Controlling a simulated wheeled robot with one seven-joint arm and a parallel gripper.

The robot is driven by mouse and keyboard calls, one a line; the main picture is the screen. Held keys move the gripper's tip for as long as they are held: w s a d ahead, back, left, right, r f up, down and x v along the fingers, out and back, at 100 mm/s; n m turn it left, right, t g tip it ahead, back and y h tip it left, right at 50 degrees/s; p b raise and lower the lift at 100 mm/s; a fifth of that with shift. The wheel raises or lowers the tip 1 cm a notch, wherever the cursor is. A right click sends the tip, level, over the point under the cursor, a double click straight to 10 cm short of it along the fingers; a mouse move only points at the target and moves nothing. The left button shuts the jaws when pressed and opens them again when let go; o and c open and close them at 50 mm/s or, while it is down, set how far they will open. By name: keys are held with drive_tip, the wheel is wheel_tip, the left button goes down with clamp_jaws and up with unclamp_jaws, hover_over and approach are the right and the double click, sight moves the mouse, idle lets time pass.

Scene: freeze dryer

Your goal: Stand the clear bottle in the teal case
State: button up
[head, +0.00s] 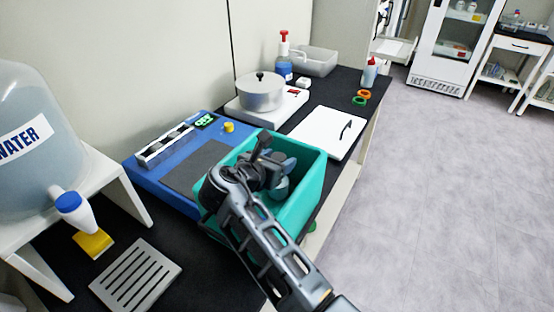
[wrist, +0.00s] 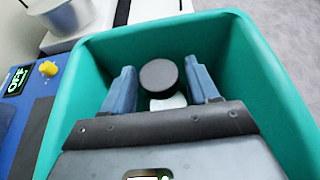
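The teal case (head: 305,190) is an open box at the table's front edge; its walls surround my gripper in the wrist view (wrist: 245,70). My gripper (head: 274,180) reaches down into it. In the wrist view, my gripper's two blue-grey fingers (wrist: 162,80) stand apart on either side of a bottle with a round black cap (wrist: 160,75). A pale bit of the bottle shows below the cap. Narrow gaps show between cap and fingers. The bottle's body and base are mostly hidden, so I cannot tell whether it touches the case floor. In the head view the bottle is hidden.
A blue device (head: 160,178) with a display and yellow knob adjoins the case. Behind are a pot (head: 260,95) on a white device, a white clipboard (head: 325,133) and a grey bin (head: 316,62). A water jug (head: 30,150) stands left. A slotted tray (head: 136,274) lies in front.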

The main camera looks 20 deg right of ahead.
drive_tip(key=shift+o, duration=0.5)
drive_tip(key=v, duration=1.2)
drive_tip(key=shift+b, duration=0.45)
drive_tip(key=shift+r, duration=0.1)
